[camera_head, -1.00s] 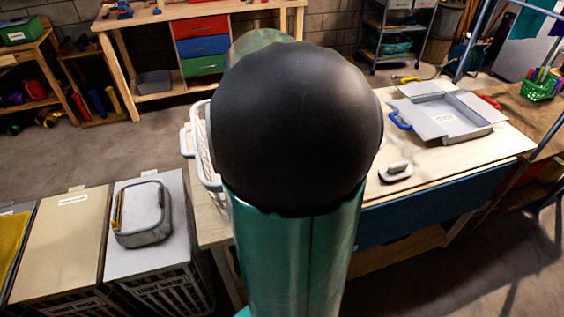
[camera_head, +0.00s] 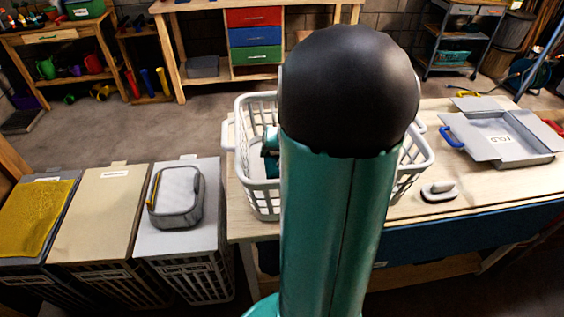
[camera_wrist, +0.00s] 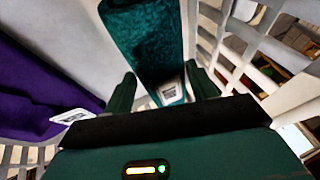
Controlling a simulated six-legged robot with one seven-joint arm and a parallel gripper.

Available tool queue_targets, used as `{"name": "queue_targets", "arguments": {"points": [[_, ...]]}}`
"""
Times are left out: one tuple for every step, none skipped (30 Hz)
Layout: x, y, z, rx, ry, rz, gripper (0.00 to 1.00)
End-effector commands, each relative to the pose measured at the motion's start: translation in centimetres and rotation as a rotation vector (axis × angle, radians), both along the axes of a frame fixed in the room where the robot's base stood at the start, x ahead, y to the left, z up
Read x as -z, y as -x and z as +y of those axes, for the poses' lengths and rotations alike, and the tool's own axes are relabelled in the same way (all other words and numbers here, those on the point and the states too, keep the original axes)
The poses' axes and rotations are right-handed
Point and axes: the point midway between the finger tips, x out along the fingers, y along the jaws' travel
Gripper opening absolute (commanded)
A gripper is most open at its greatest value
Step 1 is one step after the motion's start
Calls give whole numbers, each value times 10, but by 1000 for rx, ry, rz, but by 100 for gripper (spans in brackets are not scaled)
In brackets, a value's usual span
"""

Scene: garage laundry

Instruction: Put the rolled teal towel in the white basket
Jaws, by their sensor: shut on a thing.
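The rolled teal towel (camera_wrist: 145,40) is held between the fingers of my gripper (camera_wrist: 162,84) in the wrist view, with a white label near its lower end. The white basket (camera_head: 256,105) stands on the wooden table in the head view, partly hidden behind my arm. Its slatted wall (camera_wrist: 245,62) shows beside the towel in the wrist view. A small teal part shows inside the basket's left side in the head view; I cannot tell whether it is towel or gripper. A purple cloth roll (camera_wrist: 40,85) with a white label lies to the left in the wrist view.
A grey open box (camera_head: 500,145) and a small grey-handled item (camera_head: 440,191) are on the table (camera_head: 470,192) right of the basket. Several lidded hampers stand at left, one bearing a yellow cloth (camera_head: 38,215), another a grey case (camera_head: 178,198).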

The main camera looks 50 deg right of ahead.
Motion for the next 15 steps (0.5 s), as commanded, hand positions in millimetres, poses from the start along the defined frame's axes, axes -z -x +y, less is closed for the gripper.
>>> {"name": "queue_targets", "arguments": {"points": [[4, 0, 0, 0, -1, 1, 24], [8, 0, 0, -1, -1, 1, 24], [13, 0, -1, 1, -2, 1, 24], [18, 0, -1, 1, -2, 3, 24], [23, 0, -1, 1, -3, 2, 24], [29, 0, -1, 2, -3, 2, 24], [33, 0, -1, 1, -3, 2, 24], [36, 0, -1, 0, -2, 1, 24], [39, 0, -1, 1, -2, 1, 24], [40, 0, -2, 1, 0, 1, 24], [40, -1, -2, 0, 1, 1, 24], [40, -1, -2, 0, 2, 0, 24], [39, -1, -2, -1, 2, 0, 24], [39, -1, -2, 0, 2, 0, 24], [39, -1, -2, -1, 2, 0, 24]]}}
